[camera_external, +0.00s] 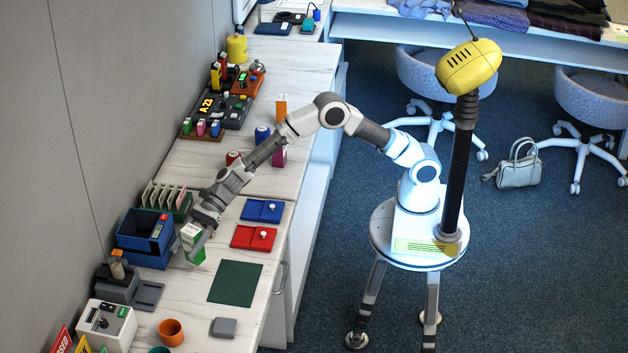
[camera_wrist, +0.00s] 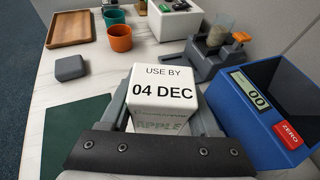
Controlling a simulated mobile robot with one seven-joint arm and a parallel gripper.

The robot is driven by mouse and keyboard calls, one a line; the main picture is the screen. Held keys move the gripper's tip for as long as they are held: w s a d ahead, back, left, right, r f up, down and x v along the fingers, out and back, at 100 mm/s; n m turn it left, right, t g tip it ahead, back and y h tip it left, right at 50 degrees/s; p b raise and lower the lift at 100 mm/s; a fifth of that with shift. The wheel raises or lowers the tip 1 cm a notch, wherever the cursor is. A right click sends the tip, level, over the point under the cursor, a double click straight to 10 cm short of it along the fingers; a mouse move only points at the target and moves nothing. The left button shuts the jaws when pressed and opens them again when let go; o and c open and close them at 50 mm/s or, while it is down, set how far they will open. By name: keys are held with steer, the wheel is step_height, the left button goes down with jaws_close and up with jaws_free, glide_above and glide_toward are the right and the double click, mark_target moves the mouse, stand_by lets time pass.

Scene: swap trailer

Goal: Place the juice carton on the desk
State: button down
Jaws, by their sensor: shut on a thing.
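The juice carton (camera_external: 193,241) is white and green. My gripper (camera_external: 203,233) is shut on it, over the desk (camera_external: 206,278) beside the blue bin. In the wrist view the carton (camera_wrist: 162,98) shows its white top with "USE BY 04 DEC" and the word "APPLE" on its side. My gripper's grey fingers (camera_wrist: 164,118) lie on both sides of it. The white marbled desk also shows in the wrist view (camera_wrist: 60,95). I cannot tell whether the carton's base touches the desk.
A blue bin with a display and red ZERO button (camera_wrist: 262,112) stands close on the right in the wrist view. A dark green mat (camera_external: 235,284), a grey block (camera_external: 223,327), an orange cup (camera_external: 171,332) and red and blue trays (camera_external: 254,238) are nearby. Bare desk lies left of the mat.

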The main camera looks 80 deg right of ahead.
steer(key=shift+f+b, duration=0.8)
steer(key=shift+f, duration=1.1)
steer(key=shift+f, duration=0.2)
steer(key=shift+c, duration=0.6)
jaws_free()
steer(key=shift+r, duration=0.3)
steer(key=p+v, duration=0.2)
steer(key=v, duration=1)
steer(key=shift+f, duration=0.1)
